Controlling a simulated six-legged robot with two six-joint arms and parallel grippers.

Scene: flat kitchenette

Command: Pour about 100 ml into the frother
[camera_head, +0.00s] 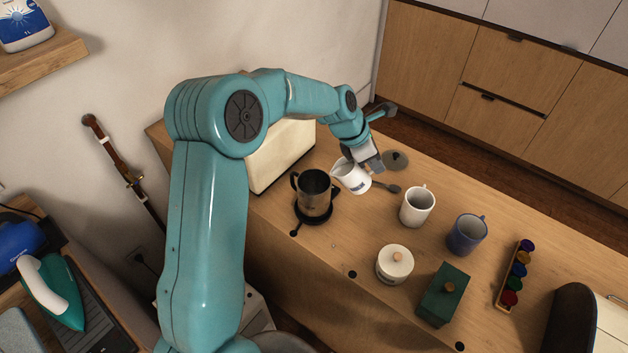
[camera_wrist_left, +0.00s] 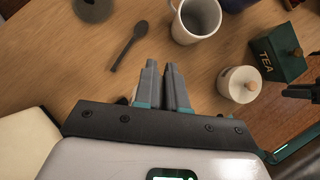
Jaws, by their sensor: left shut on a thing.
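My left gripper (camera_head: 368,160) is shut on a white jug (camera_head: 350,177), just right of the frother. The jug is tilted, its mouth towards the frother's rim; I cannot tell whether liquid is flowing or how full either vessel is. In the left wrist view my gripper's fingers (camera_wrist_left: 168,85) are close together, and the jug and frother are hidden. A dark part and a teal link at that view's right edge may be my right arm.
A spoon (camera_head: 386,187), white mug (camera_head: 417,207), blue mug (camera_head: 467,234), lidded white jar (camera_head: 395,264), green tea box (camera_head: 443,294) and rack of coloured capsules (camera_head: 515,275) stand to the right. A cream toaster (camera_head: 283,155) is close behind the frother.

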